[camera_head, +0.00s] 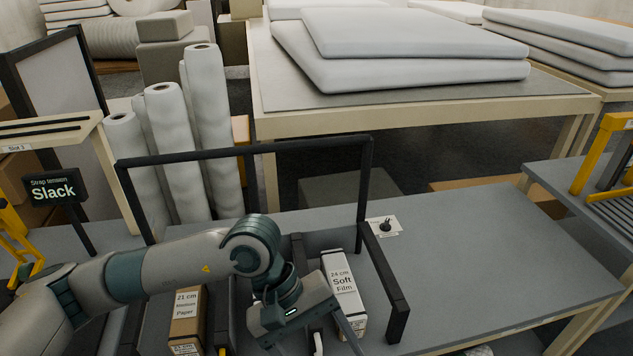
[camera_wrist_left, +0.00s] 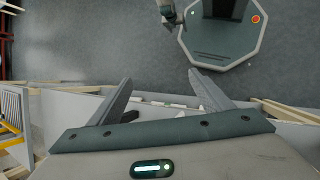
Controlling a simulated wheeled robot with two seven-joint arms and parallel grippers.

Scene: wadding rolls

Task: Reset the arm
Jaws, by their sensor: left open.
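My left arm comes in from the left in the head view. Its gripper (camera_head: 293,335) hangs over the dark-framed rack on the grey table (camera_head: 470,255), close to the boxes. In the left wrist view the two fingers of the left gripper (camera_wrist_left: 160,80) stand wide apart with nothing between them. Whether the gripper touches anything is unclear.
The black rack frame (camera_head: 368,190) rises behind and beside the arm. A Strap tension sign (camera_head: 53,190) reading Slack stands at left. White rolls (camera_head: 205,120) stand behind. A small black knob on a plate (camera_head: 385,226) sits right of the frame. The table's right part is clear.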

